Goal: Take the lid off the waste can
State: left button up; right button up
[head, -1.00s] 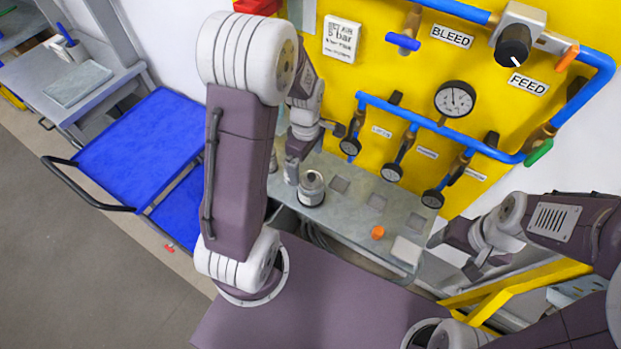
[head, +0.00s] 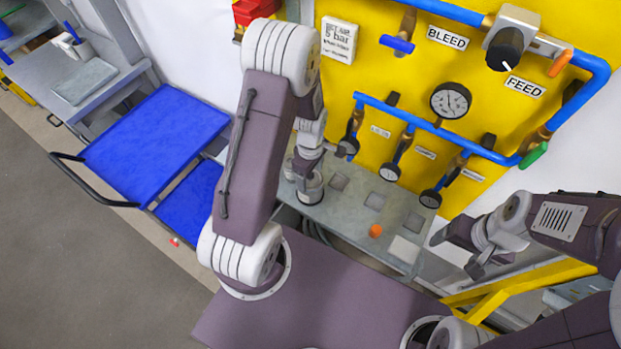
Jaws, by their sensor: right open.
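A small metal can (head: 312,192), which I take to be the waste can, stands upright on the grey bench (head: 345,213) below the yellow panel. My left gripper (head: 303,174) points down at the top of the can and hides most of its lid. Whether the fingers touch the lid, and whether they are open or shut, I cannot make out. My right gripper (head: 456,254) is open and empty, at the right of the bench, away from the can.
Gauges (head: 450,101) and blue pipes stand out from the yellow panel (head: 350,75) behind. A blue cart (head: 155,133) stands at left.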

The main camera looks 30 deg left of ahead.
aim_at(313, 177)
pick_arm(q)
jog(key=c, duration=0.3)
jog(key=shift+c, duration=0.2)
jog(key=shift+w+r, duration=0.1)
jog(key=shift+r, duration=0.05)
jog(key=shift+r, duration=0.3)
jog(key=r, duration=0.2)
jog(key=d+r+b, duration=0.1)
jog(key=shift+s+r, duration=0.2)
jog(key=shift+r, duration=0.2)
jog(key=s+d+r+b, duration=0.1)
jog(key=s+d+r, duration=0.3)
jog(key=d, duration=0.5)
notch_tip(313, 177, up, 2)
jog(key=shift+d+r, duration=0.2)
jog(key=shift+d, duration=0.2)
